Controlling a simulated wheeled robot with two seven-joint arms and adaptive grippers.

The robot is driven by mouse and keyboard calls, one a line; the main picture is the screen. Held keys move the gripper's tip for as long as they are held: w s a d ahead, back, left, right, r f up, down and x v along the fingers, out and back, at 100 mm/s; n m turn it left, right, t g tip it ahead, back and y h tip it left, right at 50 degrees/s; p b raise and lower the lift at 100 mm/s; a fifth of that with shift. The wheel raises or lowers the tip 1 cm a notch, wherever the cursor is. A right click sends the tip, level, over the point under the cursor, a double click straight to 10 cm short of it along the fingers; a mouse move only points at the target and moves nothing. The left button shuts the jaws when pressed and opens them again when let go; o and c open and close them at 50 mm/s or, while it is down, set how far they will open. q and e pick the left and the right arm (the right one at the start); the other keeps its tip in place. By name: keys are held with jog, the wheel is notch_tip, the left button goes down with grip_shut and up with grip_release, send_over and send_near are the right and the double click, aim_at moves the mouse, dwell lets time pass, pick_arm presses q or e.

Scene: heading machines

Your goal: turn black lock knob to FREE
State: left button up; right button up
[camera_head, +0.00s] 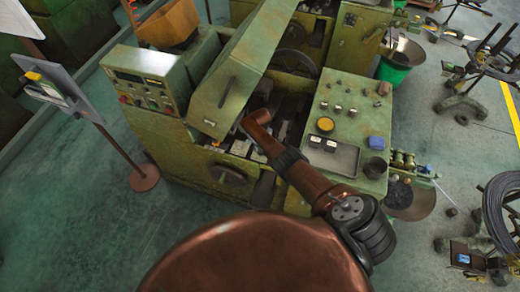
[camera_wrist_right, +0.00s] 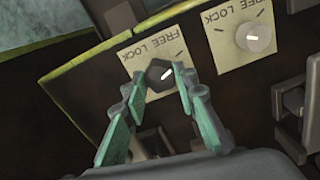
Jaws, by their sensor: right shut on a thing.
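The black lock knob (camera_wrist_right: 156,76) sits on a pale plate marked FREE and LOCK (camera_wrist_right: 140,54) in the right wrist view. The plate's lettering appears upside down. A white pointer line on the knob slants up to the right. My right gripper (camera_wrist_right: 160,77) is shut on the black knob, with one green-padded finger on each side of it. The fingers cover part of the knob's rim. In the head view my right arm reaches into the green machine (camera_head: 178,135), and the knob cannot be made out there. My left gripper is not in view.
A white knob (camera_wrist_right: 254,37) on a similar FREE and LOCK plate (camera_wrist_right: 226,46) is at the right. The machine's raised green cover (camera_head: 245,70) stands close to my right arm. A control panel (camera_head: 345,105) with buttons is to the right.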

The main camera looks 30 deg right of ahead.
jog(key=shift+s+f+m, duration=0.1)
jog(key=shift+m, duration=0.6)
jog(key=o, duration=1.2)
jog(key=shift+c, duration=0.2)
jog(key=shift+r, duration=4.1)
jog(key=shift+f, duration=0.1)
